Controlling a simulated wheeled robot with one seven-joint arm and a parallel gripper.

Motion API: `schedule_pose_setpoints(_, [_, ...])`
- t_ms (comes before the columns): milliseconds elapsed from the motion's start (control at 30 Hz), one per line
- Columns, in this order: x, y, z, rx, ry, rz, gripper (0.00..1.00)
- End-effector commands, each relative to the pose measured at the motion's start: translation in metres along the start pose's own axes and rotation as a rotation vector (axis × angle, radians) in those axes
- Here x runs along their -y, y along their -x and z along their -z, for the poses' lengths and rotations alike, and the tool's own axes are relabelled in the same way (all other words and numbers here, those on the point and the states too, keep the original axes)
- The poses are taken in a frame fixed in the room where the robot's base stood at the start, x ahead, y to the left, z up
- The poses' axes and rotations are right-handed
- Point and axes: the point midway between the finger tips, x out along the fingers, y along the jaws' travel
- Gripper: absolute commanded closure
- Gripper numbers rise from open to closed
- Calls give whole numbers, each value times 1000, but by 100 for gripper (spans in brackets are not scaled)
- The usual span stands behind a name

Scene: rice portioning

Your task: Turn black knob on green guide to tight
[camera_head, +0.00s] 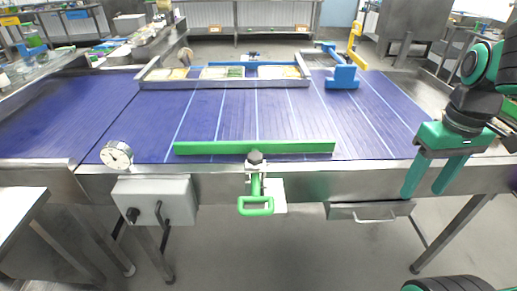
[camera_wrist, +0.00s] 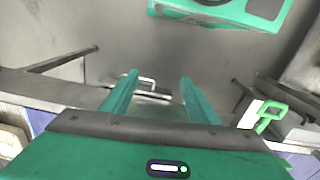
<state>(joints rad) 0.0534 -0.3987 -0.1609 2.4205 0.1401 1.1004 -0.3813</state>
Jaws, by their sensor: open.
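The green guide (camera_head: 215,148) is a long bar lying across the near part of the blue conveyor belt. I cannot tell how tight the knob is. My gripper (camera_head: 422,192) is at the right, its two green fingers apart and empty, well away from the knob. In the wrist view the fingers (camera_wrist: 158,92) point at the floor area and a drawer handle.
A grey control box (camera_head: 157,200) with a dial gauge (camera_head: 117,155) above it is at the left front. A drawer (camera_head: 368,211) hangs under the belt's right front. A metal frame with trays (camera_head: 150,84) stands farther back. The belt between is clear.

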Motion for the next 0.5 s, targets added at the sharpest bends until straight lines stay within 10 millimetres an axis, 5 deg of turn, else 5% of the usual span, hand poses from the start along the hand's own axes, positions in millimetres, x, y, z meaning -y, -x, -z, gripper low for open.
schedule_pose_setpoints(200, [67,32,96,3,778,-9,46])
schedule_pose_setpoints(500, [212,58,184,3,1829,-10,46])
